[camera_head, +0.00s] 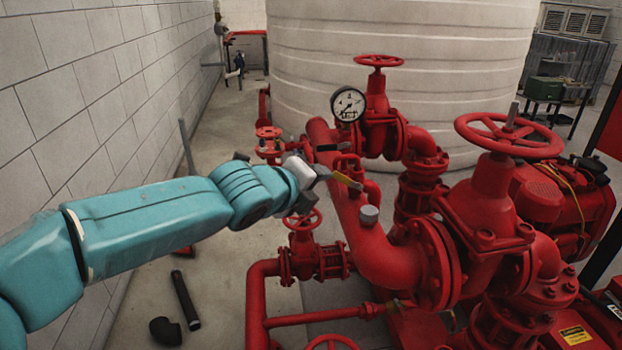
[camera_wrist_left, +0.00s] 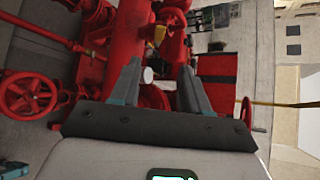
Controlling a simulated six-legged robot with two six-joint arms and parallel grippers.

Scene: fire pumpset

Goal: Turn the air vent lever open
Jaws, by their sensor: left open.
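In the left wrist view a yellow piece that looks like the lever (camera_wrist_left: 159,36) lies beyond the fingertips, near the top. My left gripper (camera_head: 326,165) reaches in from the left, close to the lever. In the left wrist view its two grey fingers (camera_wrist_left: 160,75) stand apart with nothing held between them. The exact gap between fingers and lever is hard to tell. My right gripper is not in view.
A pressure gauge (camera_head: 348,104) and several red handwheels stand around the pipes, one large wheel (camera_head: 509,134) at the right. A grey cap (camera_head: 369,214) sits on the pipe near the lever. A white tank (camera_head: 400,60) stands behind; a block wall (camera_head: 80,90) runs along the left.

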